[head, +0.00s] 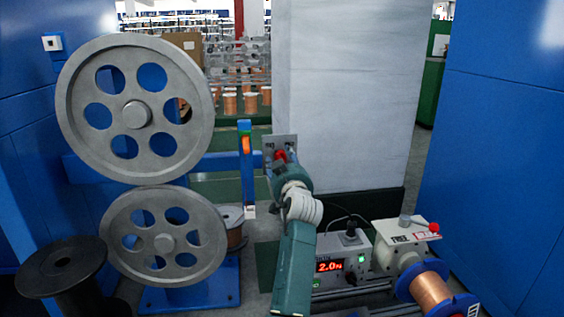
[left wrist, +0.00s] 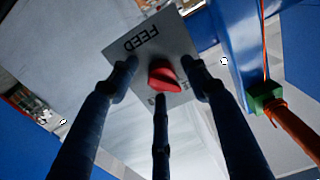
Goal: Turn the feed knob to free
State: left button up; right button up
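The feed knob (left wrist: 164,76) is red and sits on a grey plate (left wrist: 150,48) marked FEED in the left wrist view. In the head view the knob (head: 281,155) shows as a bit of red on the plate (head: 279,142), just beyond my left gripper (head: 283,163). In the left wrist view my left gripper (left wrist: 160,84) has three dark fingers spread around the knob. Gaps show between the fingertips and the knob. The knob's setting marks are mostly hidden or too small to read. My right gripper is out of view.
Two large grey pulleys (head: 136,109) stand at left. A blue upright with an orange and green part (head: 246,144) is just left of the plate. A white column (head: 345,95) stands behind. A box with a red display (head: 329,266) and a copper spool (head: 431,289) are lower right.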

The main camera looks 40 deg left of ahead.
pick_arm(q)
jog(key=shift+r, duration=0.1)
jog(key=v, duration=0.7)
jog(key=shift+s+d, duration=0.2)
jog(key=shift+d, duration=0.05)
